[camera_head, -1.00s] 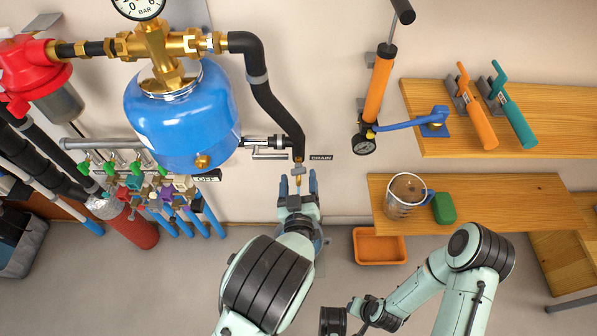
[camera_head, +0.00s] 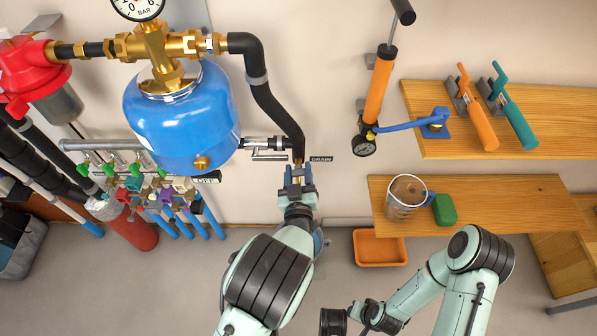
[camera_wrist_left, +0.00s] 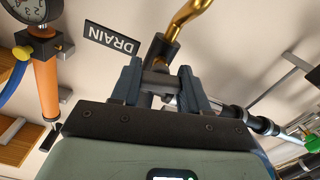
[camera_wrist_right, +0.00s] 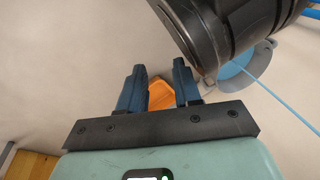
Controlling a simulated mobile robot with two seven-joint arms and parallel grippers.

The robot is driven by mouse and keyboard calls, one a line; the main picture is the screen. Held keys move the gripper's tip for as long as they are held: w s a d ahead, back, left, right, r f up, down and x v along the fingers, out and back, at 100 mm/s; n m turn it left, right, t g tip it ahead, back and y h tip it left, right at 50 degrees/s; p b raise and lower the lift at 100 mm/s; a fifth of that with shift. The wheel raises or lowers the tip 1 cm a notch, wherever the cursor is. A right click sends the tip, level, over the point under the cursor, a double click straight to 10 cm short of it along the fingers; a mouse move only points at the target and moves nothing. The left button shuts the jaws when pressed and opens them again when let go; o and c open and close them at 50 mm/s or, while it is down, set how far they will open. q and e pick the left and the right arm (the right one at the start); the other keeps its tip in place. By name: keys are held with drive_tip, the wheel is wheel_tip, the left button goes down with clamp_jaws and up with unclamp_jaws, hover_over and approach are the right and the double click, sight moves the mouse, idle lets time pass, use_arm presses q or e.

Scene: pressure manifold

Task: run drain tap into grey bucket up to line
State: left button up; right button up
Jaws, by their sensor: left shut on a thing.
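The drain tap (camera_wrist_left: 160,76) has a brass pipe (camera_wrist_left: 186,18) and a dark grey handle piece. It sits beside the DRAIN label (camera_head: 321,159) on the wall. My left gripper (camera_head: 299,168) is shut on the tap; its fingers show on both sides of the grey piece in the left wrist view (camera_wrist_left: 160,68). The grey bucket (camera_head: 320,242) stands below, mostly hidden by my left arm. In the right wrist view its grey rim (camera_wrist_right: 263,52) surrounds blue, and a thin light-blue stream (camera_wrist_right: 285,104) meets it. Its line cannot be seen. My right gripper (camera_wrist_right: 159,70) is open and empty.
An orange tray (camera_head: 380,247) lies right of the bucket. A shelf (camera_head: 500,203) holds a clear jug (camera_head: 405,198) and a green block (camera_head: 444,208). A blue tank (camera_head: 180,115) and pipes stand left. A pump (camera_head: 378,90) hangs on the wall.

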use_arm(q)
drive_tip(key=shift+r+m+p, duration=0.15)
drive_tip(key=shift+m+p, duration=0.5)
drive_tip(key=shift+m, duration=0.75)
use_arm(e)
drive_tip(key=shift+t, duration=0.5)
drive_tip(key=w+r, duration=0.1)
drive_tip(key=r, duration=0.1)
drive_tip(key=w+a+r, duration=0.1)
drive_tip(key=shift+w+r, duration=0.1)
drive_tip(key=shift+r, duration=0.25)
use_arm(q)
drive_tip(key=o, duration=1.1)
drive_tip(key=shift+c, duration=0.2)
drive_tip(key=shift+s, duration=0.1)
drive_tip(key=s+p, duration=0.2)
drive_tip(key=s, duration=1.1)
drive_tip(key=shift+s, duration=0.15)
use_arm(e)
drive_tip(key=s, duration=0.1)
drive_tip(key=s+a+r, duration=0.1)
drive_tip(key=s+r+g, duration=0.1)
drive_tip(key=shift+a+n, duration=0.25)
drive_tip(key=shift+n, duration=0.05)
drive_tip(key=shift+w, duration=0.1)
